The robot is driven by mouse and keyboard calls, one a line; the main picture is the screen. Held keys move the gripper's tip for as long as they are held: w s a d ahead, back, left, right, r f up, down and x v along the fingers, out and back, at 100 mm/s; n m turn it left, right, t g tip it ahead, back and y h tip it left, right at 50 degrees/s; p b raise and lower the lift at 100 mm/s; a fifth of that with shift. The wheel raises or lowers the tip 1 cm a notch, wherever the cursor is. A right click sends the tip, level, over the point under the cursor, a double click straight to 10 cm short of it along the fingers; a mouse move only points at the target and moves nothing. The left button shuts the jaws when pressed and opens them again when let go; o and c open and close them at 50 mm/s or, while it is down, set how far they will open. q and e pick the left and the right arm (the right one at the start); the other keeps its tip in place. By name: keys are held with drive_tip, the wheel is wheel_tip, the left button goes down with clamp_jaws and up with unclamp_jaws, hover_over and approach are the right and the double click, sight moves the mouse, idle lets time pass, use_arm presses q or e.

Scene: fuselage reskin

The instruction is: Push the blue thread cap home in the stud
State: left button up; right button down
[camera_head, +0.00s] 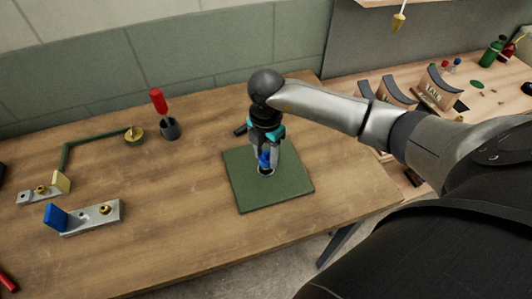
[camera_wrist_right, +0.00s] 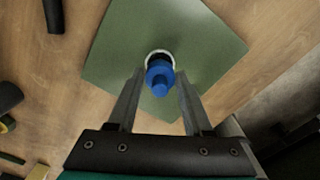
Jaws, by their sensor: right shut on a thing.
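The blue thread cap (camera_head: 264,160) is between the fingers of my right gripper (camera_head: 266,164), above the green mat. In the right wrist view the cap (camera_wrist_right: 159,77) shows a knob on a wider collar, held by my right gripper (camera_wrist_right: 158,88). A pale ring (camera_wrist_right: 158,58), which looks like the top of the stud, shows just behind the cap. I cannot tell how deep the cap sits in it. My left gripper is not in view.
The green mat (camera_head: 296,186) lies on the wooden table (camera_head: 180,210). A dark cup (camera_head: 170,130) with a red-handled tool (camera_head: 157,100) stands to the left. Table between is clear.

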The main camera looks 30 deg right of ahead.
drive_tip(key=shift+f+b, duration=0.45)
drive_tip(key=shift+f, duration=0.25)
drive_tip(key=shift+c, duration=1.1)
unclamp_jaws()
drive_tip(key=shift+r, duration=0.1)
wheel_tip(320, 180, up, 5)
drive_tip(key=p, duration=0.4)
drive_tip(key=shift+p, duration=0.35)
